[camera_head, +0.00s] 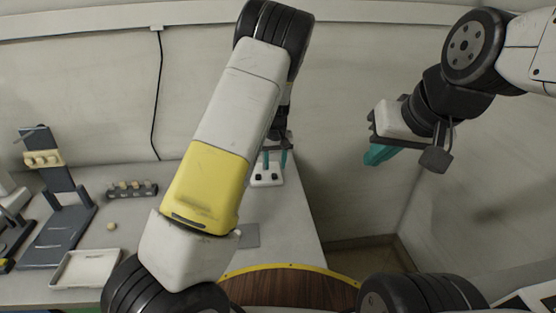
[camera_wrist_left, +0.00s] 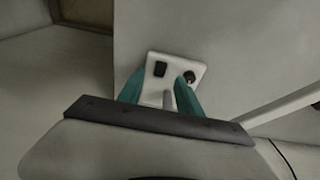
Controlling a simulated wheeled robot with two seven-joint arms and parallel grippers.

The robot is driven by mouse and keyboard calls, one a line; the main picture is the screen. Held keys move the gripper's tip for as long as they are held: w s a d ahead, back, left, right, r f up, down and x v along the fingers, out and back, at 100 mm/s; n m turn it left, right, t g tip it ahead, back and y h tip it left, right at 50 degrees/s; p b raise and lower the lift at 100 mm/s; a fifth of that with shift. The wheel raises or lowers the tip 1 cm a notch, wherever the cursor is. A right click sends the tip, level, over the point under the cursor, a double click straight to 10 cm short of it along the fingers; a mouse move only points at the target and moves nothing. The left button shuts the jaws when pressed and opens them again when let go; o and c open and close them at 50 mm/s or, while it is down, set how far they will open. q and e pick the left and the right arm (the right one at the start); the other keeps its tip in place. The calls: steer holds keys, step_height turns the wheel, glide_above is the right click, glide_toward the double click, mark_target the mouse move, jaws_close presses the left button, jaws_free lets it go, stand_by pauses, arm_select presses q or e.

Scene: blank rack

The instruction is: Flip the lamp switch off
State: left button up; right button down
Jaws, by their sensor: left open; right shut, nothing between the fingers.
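A white switch plate (camera_head: 267,181) with dark fittings sits at the right end of the table, partly hidden behind my left arm. In the left wrist view the plate (camera_wrist_left: 204,70) carries a black rocker switch (camera_wrist_left: 160,69) on the left and a dark round fitting (camera_wrist_left: 189,77) on the right. A short grey piece (camera_wrist_left: 168,100) shows between the fingers; I cannot tell what it is. My left gripper (camera_head: 275,160) is open, its teal fingers (camera_wrist_left: 160,90) near the plate; contact cannot be told. My right gripper (camera_head: 378,155) is shut and empty, in the air at right.
The table (camera_head: 140,235) holds a dark stand (camera_head: 62,205), a rack with several small pieces (camera_head: 132,190), a small round piece (camera_head: 112,226) and a white tray (camera_head: 88,268) at left. A black cable (camera_head: 157,95) hangs on the wall. Floor is open right of the table.

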arm_select(q)
steer(key=shift+s+r, duration=0.15)
steer(key=shift+r, duration=0.7)
steer(key=shift+s+r, duration=0.15)
steer(key=shift+r, duration=0.65)
steer(key=s+a+r+t+h, duration=0.1)
steer(key=s+a+r+h, duration=0.1)
steer(key=s+r, duration=0.6)
steer(key=s+a+r+h, duration=0.1)
steer(key=s+a+r, duration=0.2)
steer(key=s+r, duration=0.55)
steer(key=s+a+r+m+t, duration=0.1)
steer(key=s+r, duration=0.2)
steer(key=s, duration=0.5)
steer(key=s+a+r+m+t, duration=0.1)
steer(key=s+r, duration=0.3)
steer(key=s, duration=0.5)
steer(key=shift+s+a+m+t, duration=0.3)
steer(key=shift+m+t, duration=0.1)
steer(key=shift+t, duration=0.1)
